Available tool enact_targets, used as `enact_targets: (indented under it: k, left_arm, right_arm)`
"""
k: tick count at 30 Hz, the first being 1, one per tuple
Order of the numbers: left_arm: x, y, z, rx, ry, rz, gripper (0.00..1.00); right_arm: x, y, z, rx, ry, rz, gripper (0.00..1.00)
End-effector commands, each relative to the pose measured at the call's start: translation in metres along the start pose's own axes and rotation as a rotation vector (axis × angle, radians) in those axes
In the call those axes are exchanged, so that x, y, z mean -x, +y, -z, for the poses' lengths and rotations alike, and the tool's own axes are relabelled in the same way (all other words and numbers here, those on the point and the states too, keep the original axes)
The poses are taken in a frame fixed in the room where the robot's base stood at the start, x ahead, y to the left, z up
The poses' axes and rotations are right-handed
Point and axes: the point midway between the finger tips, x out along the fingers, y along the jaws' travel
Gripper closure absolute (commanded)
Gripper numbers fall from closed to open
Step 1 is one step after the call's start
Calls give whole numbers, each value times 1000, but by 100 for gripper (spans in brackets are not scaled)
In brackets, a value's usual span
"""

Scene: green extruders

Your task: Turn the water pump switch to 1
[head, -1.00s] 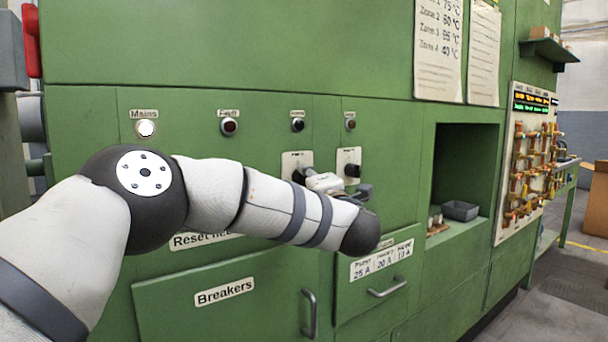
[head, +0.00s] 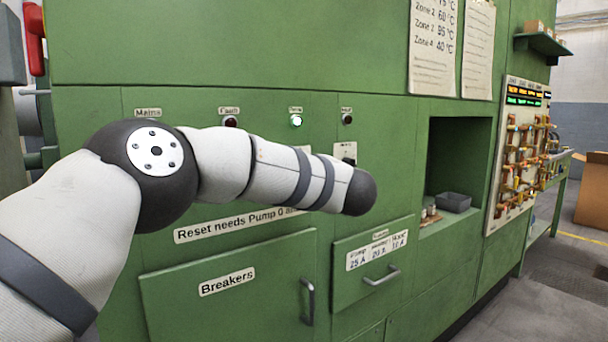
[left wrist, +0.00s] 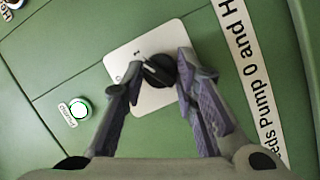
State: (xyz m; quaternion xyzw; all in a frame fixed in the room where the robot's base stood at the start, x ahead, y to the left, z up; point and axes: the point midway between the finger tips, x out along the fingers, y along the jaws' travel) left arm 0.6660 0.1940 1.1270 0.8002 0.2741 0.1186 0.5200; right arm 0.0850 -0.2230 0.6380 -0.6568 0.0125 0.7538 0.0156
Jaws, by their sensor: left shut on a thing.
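The water pump switch is a black knob (left wrist: 158,70) on a white plate (left wrist: 150,98) with small marks at its upper left in the left wrist view. A pale line on the knob faces the upper-left side; its exact mark is hard to tell. My left gripper (left wrist: 160,78) has its two fingers around the knob, shut on it. The pump lamp (head: 296,120) glows green, and it also glows in the left wrist view (left wrist: 80,110). In the head view my left arm hides the pump switch and the gripper. My right gripper is not in view.
A second switch plate (head: 345,151) is partly visible just above my left arm. The Fault lamp (head: 230,121) is dark. Below are the Breakers door (head: 240,300) and a handled drawer (head: 375,265). A recess with a grey bin (head: 454,202) lies to the right.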

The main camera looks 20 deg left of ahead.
Motion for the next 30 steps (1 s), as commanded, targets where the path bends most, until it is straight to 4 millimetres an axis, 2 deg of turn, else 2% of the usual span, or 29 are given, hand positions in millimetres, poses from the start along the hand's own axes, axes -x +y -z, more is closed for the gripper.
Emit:
enact_targets:
  k: [15, 16, 18, 27, 30]
  left_arm:
    - [0, -1, -1, -21, -1, 6, 100]
    - [0, -1, -1, -21, -1, 6, 68]
    - [0, -1, -1, -21, -1, 6, 53]
    - [1, 0, 0, -18, -1, 6, 53]
    - [14, 1, -1, -19, -5, 5, 53]
  right_arm:
    - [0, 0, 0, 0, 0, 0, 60]
    - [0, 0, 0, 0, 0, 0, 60]
    - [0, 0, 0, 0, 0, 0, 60]
    - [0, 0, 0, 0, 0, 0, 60]
    - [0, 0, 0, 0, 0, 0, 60]
